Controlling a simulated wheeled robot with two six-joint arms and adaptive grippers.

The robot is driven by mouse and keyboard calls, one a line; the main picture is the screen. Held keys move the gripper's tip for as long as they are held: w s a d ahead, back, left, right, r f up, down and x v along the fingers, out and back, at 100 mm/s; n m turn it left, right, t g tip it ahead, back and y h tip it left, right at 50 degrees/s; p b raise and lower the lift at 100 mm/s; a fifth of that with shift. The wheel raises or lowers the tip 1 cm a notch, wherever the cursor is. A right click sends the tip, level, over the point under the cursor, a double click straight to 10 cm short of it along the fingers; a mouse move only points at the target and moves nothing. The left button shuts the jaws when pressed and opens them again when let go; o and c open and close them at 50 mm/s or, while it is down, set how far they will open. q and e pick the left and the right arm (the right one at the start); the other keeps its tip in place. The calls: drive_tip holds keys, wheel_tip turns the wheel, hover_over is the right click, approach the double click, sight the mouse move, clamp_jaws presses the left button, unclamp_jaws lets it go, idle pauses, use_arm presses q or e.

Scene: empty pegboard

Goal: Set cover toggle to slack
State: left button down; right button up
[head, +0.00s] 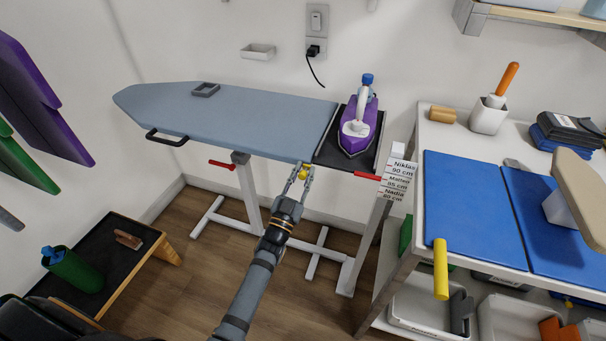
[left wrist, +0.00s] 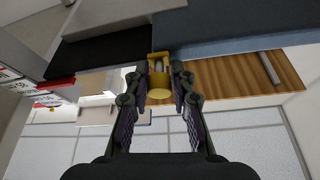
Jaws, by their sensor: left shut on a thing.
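The small yellow cover toggle (head: 304,174) is under the near edge of the blue-grey ironing board (head: 225,120), close to the iron rest. My left gripper (head: 300,180) reaches up to it from below and is shut on it. In the left wrist view the yellow toggle (left wrist: 159,70) sits between the two fingertips, beneath the board's edge. Its setting cannot be read in either view. My right gripper is not in view.
A purple iron (head: 358,127) stands on the black rest (head: 372,158) at the board's right end. Red levers (head: 222,164) (head: 367,176) stick out below. A white table (head: 433,146) with blue mats is at right; a low dark bench (head: 105,240) is at left.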

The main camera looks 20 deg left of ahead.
use_arm(q)
drive_tip(key=a, duration=0.6)
drive_tip(key=shift+w+a, duration=0.1)
drive_tip(key=c, duration=1.2)
unclamp_jaws()
drive_tip(key=shift+o, duration=0.2)
approach(288, 158)
drive_tip(key=v, duration=0.6)
